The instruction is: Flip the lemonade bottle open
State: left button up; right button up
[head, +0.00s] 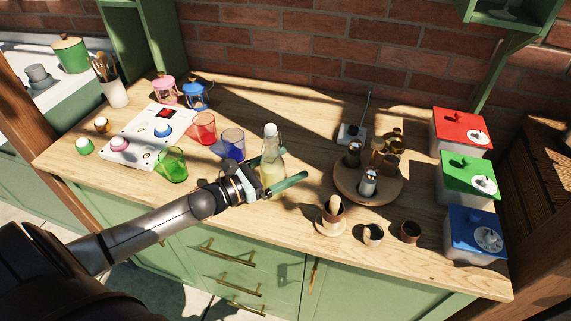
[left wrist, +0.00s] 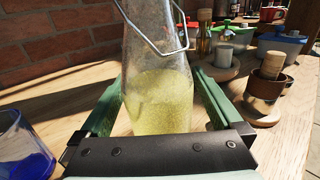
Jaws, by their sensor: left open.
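The lemonade bottle (head: 271,160) stands upright on the wooden table, clear glass with pale yellow drink in its lower part and a white stopper on top. In the left wrist view the bottle (left wrist: 158,98) shows close up, with a wire bail hanging at its shoulder; its top is out of that view. My left gripper (head: 284,182) is open at the lower half of the bottle, and its green fingers (left wrist: 158,112) stand on either side of the glass with a gap visible. My right gripper is not in view.
A blue glass (head: 233,144), a red glass (head: 204,128) and a green glass (head: 172,164) stand left of the bottle. A round wooden tray (head: 345,185) with several bottles stands right. Small cups (head: 373,235) are at the front right. Lidded boxes (head: 468,180) line the right edge.

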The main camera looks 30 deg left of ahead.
pick_arm(q)
grip_shut()
dwell(0.9)
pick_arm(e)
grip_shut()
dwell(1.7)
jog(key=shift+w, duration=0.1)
